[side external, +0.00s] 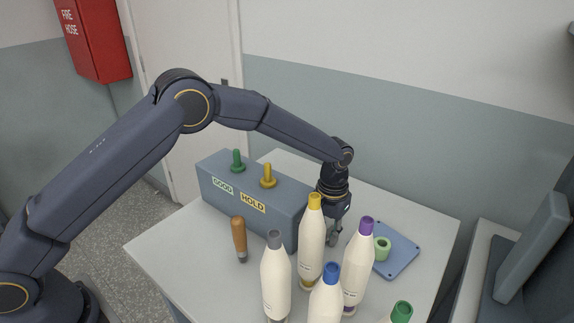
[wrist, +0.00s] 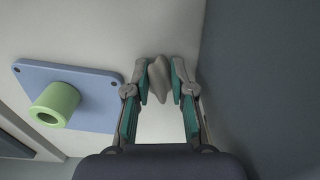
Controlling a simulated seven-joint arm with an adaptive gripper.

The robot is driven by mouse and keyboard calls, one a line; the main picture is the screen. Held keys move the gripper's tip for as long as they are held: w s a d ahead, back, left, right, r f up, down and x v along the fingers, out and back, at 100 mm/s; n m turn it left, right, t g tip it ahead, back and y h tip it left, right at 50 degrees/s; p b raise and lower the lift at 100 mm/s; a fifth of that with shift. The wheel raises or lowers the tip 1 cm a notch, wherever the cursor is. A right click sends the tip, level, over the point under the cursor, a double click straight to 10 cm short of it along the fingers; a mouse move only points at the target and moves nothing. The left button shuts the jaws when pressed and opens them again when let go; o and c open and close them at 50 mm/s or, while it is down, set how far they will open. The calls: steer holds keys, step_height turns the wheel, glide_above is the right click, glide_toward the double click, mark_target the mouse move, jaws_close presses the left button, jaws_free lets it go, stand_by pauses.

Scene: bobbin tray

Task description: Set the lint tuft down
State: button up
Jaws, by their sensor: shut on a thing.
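The lint tuft (wrist: 160,82) is a small grey-beige lump with pointed ends. In the wrist view it sits between the two fingertips of my gripper (wrist: 161,80), which is shut on it. In the side view my gripper (side external: 336,232) points down beside the right end of the blue-grey box, behind the yellow-topped white bobbin (side external: 311,240). That bobbin partly hides the fingers, and I cannot make out the tuft there. Bare pale table (wrist: 165,128) shows below the tuft in the wrist view. I cannot tell whether the tuft touches the table.
A blue plate (side external: 400,258) with a green ring (side external: 382,248) lies right of my gripper. The box (side external: 285,215) carries GOOD and HOLD labels and green and yellow pegs. Several white bobbins stand in front. A wooden-handled tool (side external: 239,238) is at left.

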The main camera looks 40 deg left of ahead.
mark_target(328, 231)
steer(key=shift+f, duration=0.1)
steer(key=o, duration=0.4)
step_height(328, 231, up, 12)
steer(key=s+a+r+t, duration=0.2)
steer(key=s+a+r, duration=0.4)
steer(key=a+r, duration=0.3)
steer(key=s+a+r+t, duration=0.1)
steer(key=s+a, duration=0.2)
steer(key=s, duration=0.3)
steer(key=s+a+r+t, duration=0.1)
steer(key=s+a+r, duration=0.1)
steer(key=s, duration=0.4)
steer(key=s+a+r, duration=0.2)
steer(key=s+a, duration=0.2)
steer(key=s, duration=0.2)
steer(key=shift+s+a+r+t, duration=0.2)
steer(key=shift+a+r+t, duration=0.1)
steer(key=shift+t, duration=0.1)
steer(key=shift+o, duration=0.3)
steer(key=shift+t, duration=0.4)
steer(key=s+f, duration=0.1)
steer(key=s+a, duration=0.1)
steer(key=s, duration=0.1)
steer(key=s+f, duration=0.1)
steer(key=s, duration=0.1)
steer(key=shift+a+f, duration=0.2)
steer(key=shift+f, duration=0.15)
